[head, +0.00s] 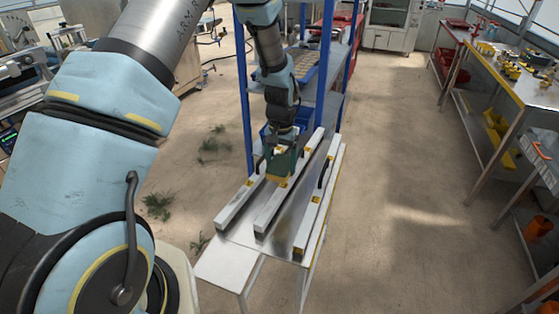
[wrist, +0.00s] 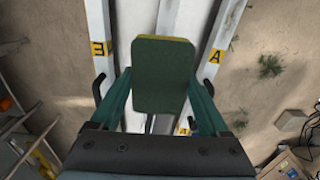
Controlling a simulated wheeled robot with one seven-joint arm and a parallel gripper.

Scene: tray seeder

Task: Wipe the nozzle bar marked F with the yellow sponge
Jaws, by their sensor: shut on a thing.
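My gripper (head: 283,146) is shut on the sponge, a block with a dark green face (wrist: 163,75) and a thin yellow edge. It is over the middle nozzle bar (head: 268,208), a long white bar on a metal-topped table; I cannot tell whether the sponge touches it. A left bar (head: 236,205) and a right bar (head: 313,222) lie alongside. In the wrist view the right-hand bar has a yellow tag marked A (wrist: 215,56); the left-hand bar's tag (wrist: 97,48) looks like B or E. I cannot read an F on any bar.
The bars have black handles that stand up near my gripper. A blue-posted shelf rack (head: 243,90) stands right behind the table (head: 232,268). A workbench (head: 520,75) with yellow items is at the right. The floor between is clear.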

